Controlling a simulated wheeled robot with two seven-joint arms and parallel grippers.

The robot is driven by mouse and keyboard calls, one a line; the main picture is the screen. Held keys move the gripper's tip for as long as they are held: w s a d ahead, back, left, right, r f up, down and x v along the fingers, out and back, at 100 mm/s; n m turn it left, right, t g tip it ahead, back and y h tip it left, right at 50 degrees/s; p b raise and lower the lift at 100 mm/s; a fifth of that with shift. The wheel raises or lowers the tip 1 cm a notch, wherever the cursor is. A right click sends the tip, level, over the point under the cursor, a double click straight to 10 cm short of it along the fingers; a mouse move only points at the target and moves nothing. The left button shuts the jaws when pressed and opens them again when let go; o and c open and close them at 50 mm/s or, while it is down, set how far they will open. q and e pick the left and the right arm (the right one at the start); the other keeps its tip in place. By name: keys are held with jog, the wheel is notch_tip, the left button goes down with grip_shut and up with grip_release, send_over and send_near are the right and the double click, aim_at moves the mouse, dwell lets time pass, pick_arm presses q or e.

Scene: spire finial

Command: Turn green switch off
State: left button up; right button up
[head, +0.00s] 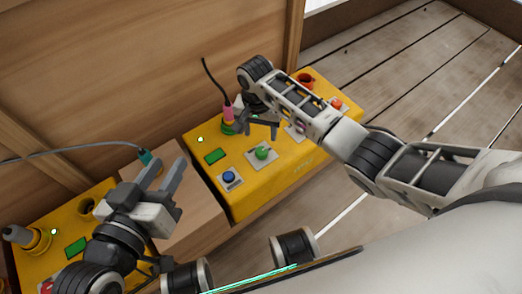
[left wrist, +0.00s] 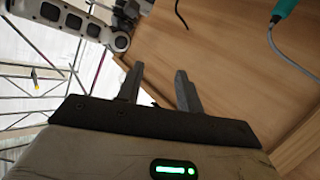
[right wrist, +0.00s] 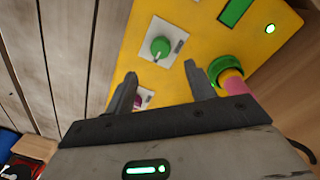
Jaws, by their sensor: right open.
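The green switch (head: 262,153) is a round green knob on a pale plate, on the yellow panel box (head: 250,196) at the centre. In the right wrist view the green knob (right wrist: 160,47) lies beyond the gap between the fingers, with a ridge across its face. My right gripper (head: 258,122) is open and empty above the panel, apart from the knob. My left gripper (head: 165,168) is open and empty to the left, over a wooden block. The left wrist view shows its spread fingers (left wrist: 160,75) with nothing between them.
A second yellow box (head: 35,268) stands at lower left. A wooden wall (head: 130,70) rises behind.

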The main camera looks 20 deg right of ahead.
aim_at(262, 150)
notch_tip(262, 150, down, 7)
jog(key=b, duration=0.3)
jog(key=shift+d+f, duration=0.15)
pick_arm(q)
jog(key=shift+w+d+r+n+t+h+b, duration=0.25)
jog(key=shift+d+r+n+t+h+b, duration=0.4)
jog(key=shift+n+h, duration=0.2)
pick_arm(e)
jog(key=shift+f, duration=0.8)
pick_arm(q)
jog(key=shift+r, duration=0.1)
pick_arm(e)
jog(key=c, duration=1)
